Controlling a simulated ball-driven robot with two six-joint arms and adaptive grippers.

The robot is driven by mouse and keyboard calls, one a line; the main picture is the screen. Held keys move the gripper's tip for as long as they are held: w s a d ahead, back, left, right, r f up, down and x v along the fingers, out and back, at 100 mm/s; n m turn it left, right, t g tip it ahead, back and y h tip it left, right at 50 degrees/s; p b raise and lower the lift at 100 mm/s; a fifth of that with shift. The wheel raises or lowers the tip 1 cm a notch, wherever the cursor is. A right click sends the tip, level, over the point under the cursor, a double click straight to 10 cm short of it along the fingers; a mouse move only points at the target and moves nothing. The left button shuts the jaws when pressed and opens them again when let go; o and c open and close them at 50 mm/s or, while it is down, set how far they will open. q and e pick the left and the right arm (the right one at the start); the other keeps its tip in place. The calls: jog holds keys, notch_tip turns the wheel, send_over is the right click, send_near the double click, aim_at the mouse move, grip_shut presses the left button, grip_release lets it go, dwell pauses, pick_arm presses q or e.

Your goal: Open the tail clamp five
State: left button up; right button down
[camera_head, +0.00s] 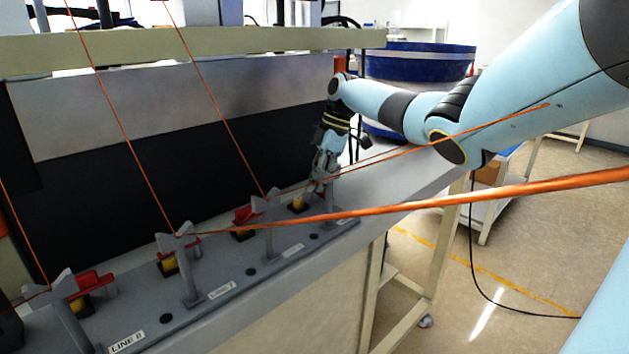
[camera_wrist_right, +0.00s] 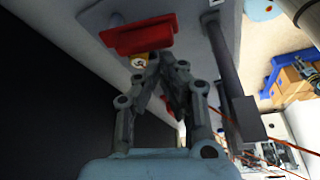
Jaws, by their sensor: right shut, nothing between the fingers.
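A row of tail clamps with red levers and yellow blocks stands on a grey rail (camera_head: 210,315). The clamp at the far right end of the row shows its yellow block (camera_head: 298,203) in the head view; its number is not readable. My right gripper (camera_head: 322,178) is just beside this clamp, fingers pointing down, and partly hides it. In the right wrist view a red lever (camera_wrist_right: 138,35) with a yellow part (camera_wrist_right: 140,62) lies just beyond the closed fingertips (camera_wrist_right: 166,58). The fingers are shut and empty; I cannot tell whether they touch the clamp. My left gripper is not in view.
Grey posts, one (camera_head: 270,230) near the right clamp, stand along the rail with orange lines strung from them. One orange line passes in front of my right arm. A dark panel (camera_head: 150,180) rises behind the rail. A blue bowl feeder (camera_head: 420,60) stands behind the arm.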

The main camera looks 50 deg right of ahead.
dwell(0.4)
jog(key=a, duration=0.1)
jog(key=w+a+p, duration=0.1)
jog(key=a+r+p, duration=0.1)
jog(key=shift+w+a, duration=0.25)
pick_arm(q)
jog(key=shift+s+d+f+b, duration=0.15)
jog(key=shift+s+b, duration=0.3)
jog(key=shift+b, duration=0.7)
pick_arm(e)
jog(key=v, duration=0.9)
jog(key=shift+d, duration=0.2)
jog(key=shift+w, duration=0.15)
